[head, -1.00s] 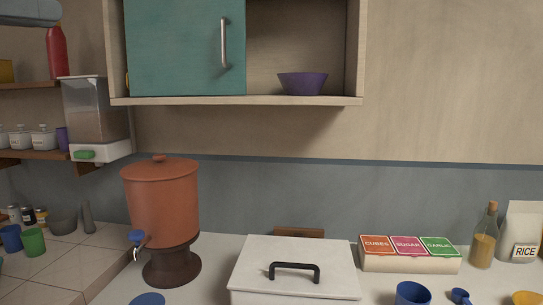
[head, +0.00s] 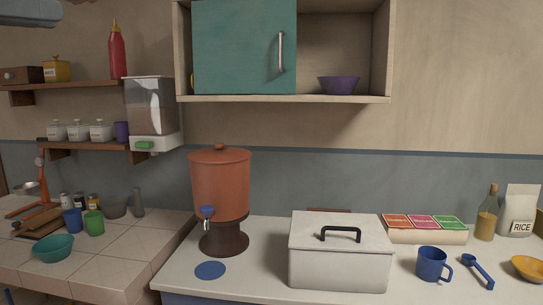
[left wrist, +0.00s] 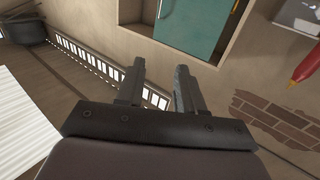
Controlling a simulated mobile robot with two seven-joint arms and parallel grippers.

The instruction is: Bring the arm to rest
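My left gripper (left wrist: 158,84) shows in the left wrist view. Its two dark fingers stand apart with nothing between them, in front of a wall and a white railing. In the head view only a grey piece of my own arm shows at the top left corner, and I cannot make out fingertips there. My right gripper is in neither view.
The white counter holds a clay water dispenser (head: 221,185), a lidded white box (head: 340,265), a blue mug (head: 431,263) and a blue scoop (head: 479,270). A teal-doored cabinet (head: 240,50) hangs above. Shelves (head: 90,146) are at left, above a tiled counter (head: 120,252).

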